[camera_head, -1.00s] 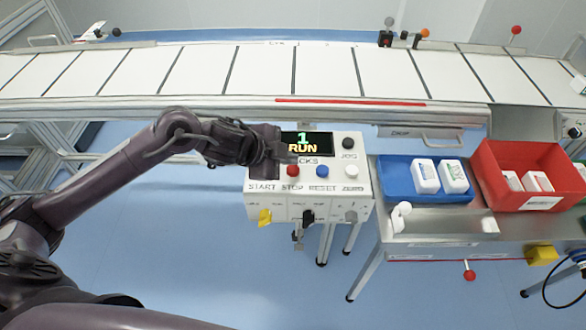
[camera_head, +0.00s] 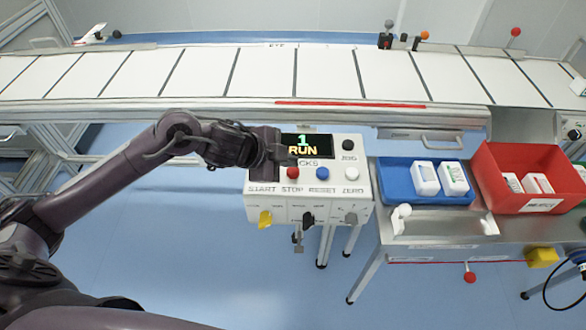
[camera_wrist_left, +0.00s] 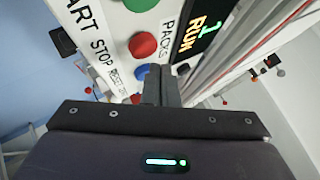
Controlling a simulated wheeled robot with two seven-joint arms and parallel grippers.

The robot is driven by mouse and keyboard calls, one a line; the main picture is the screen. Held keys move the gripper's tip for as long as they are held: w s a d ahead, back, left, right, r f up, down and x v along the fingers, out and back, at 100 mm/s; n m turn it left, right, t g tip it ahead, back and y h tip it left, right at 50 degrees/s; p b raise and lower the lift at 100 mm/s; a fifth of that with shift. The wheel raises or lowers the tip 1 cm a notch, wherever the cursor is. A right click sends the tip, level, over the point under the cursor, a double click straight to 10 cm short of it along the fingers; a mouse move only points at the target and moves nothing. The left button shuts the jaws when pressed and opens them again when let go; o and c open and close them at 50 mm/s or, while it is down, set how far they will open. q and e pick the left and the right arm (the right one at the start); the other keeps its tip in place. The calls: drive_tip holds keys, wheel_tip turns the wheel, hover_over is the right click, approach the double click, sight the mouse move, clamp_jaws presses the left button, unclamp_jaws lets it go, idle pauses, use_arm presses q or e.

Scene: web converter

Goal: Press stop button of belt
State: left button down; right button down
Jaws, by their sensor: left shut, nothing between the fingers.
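The control panel (camera_head: 307,211) is a white box below the belt, with a display (camera_head: 307,145) reading "1 RUN". The red stop button (camera_head: 292,172) sits above the "STOP" label and shows in the wrist view (camera_wrist_left: 142,45). My left gripper (camera_head: 284,158) is shut and empty, its tips close to the red button's upper side in the head view. In the wrist view the closed fingers (camera_wrist_left: 161,85) are beside the red button; I cannot tell whether they touch. The green start button (camera_wrist_left: 139,4) is hidden behind my gripper in the head view. My right gripper is out of view.
A blue button (camera_head: 322,173), white button (camera_head: 351,173) and black jog knob (camera_head: 348,144) are on the panel. The white-panelled belt (camera_head: 260,72) runs behind. A blue tray (camera_head: 397,187) and red bin (camera_head: 500,160) hold white bottles at right.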

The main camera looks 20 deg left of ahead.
sight(289, 172)
use_arm(q)
drive_tip(key=shift+f, duration=0.15)
idle(0.7)
drive_tip(key=shift+f, duration=0.3)
drive_tip(key=shift+f+b, duration=0.5)
drive_tip(key=shift+f, duration=0.1)
idle(0.9)
drive_tip(key=shift+r, duration=0.1)
drive_tip(key=shift+r+p, duration=0.95)
drive_tip(key=shift+p, duration=0.2)
wheel_tip(289, 172, up, 5)
drive_tip(key=p, duration=0.5)
